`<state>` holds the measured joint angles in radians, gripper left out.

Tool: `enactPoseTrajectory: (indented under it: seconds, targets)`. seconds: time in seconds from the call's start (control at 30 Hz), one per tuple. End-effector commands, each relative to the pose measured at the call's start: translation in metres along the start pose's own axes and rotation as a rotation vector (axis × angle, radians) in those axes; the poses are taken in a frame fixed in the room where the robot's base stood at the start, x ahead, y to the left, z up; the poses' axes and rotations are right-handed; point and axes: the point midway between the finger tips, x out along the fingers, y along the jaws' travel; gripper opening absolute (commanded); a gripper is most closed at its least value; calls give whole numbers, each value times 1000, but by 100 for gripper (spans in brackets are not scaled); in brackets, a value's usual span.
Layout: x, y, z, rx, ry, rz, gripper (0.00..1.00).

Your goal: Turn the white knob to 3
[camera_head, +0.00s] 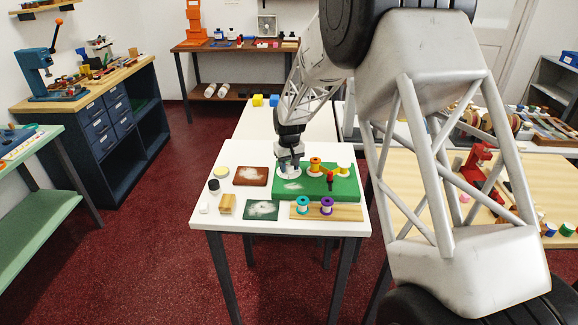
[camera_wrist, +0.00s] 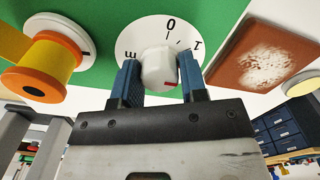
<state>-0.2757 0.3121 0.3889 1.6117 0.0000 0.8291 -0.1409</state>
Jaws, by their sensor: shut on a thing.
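The white knob (camera_wrist: 158,66) stands on a white dial (camera_wrist: 128,41) in the wrist view. The digits 0, 1 and what looks like 3 show around it, with 0 at the top, 1 at right and 3 at left. A small red mark shows on the knob's lower right; its exact pointing is hard to tell. My gripper (camera_wrist: 160,82) is shut on the knob, one blue finger on each side. In the head view my gripper (camera_head: 289,157) is over the dial (camera_head: 286,172) on the green board (camera_head: 345,191); the knob is hidden there.
An orange spool (camera_head: 315,167) stands close right of my gripper; a yellow one (camera_head: 345,170) is farther right. A red-topped peg (camera_head: 330,180) stands in front. A brown swatch (camera_head: 250,176) lies left of the board. Two spools stand on the front wooden strip (camera_head: 349,212).

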Motion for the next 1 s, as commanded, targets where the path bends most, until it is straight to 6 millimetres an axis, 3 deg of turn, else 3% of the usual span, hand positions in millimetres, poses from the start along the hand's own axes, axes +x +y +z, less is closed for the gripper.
enactPoseTrajectory:
  seconds: [1.0]
  targets:
    - [0, 0, 0, 928, 1, 0, 16]
